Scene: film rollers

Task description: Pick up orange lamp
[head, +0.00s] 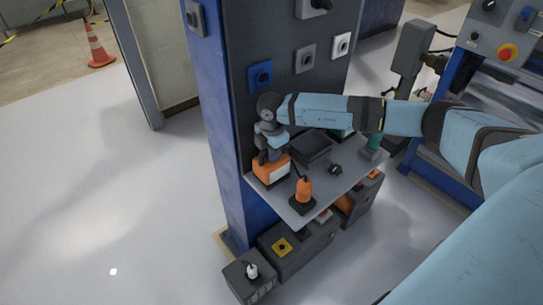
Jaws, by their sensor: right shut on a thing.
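The orange lamp (271,172), a boxy orange body with a pale front panel, is at the left end of a small grey shelf (300,217). My right arm reaches in from the right, and my right gripper (268,157) points down onto the lamp's top. It is shut on the lamp's upper part; the fingers hide the exact grip. I cannot tell whether the lamp still touches the shelf. My left gripper is not in view.
An orange upright object on a dark base (304,192), a black box (311,148) and a green-handled tool (374,145) share the shelf. A blue and dark column (222,120) stands close behind the gripper. Dark cases (298,248) sit below. The floor at left is clear.

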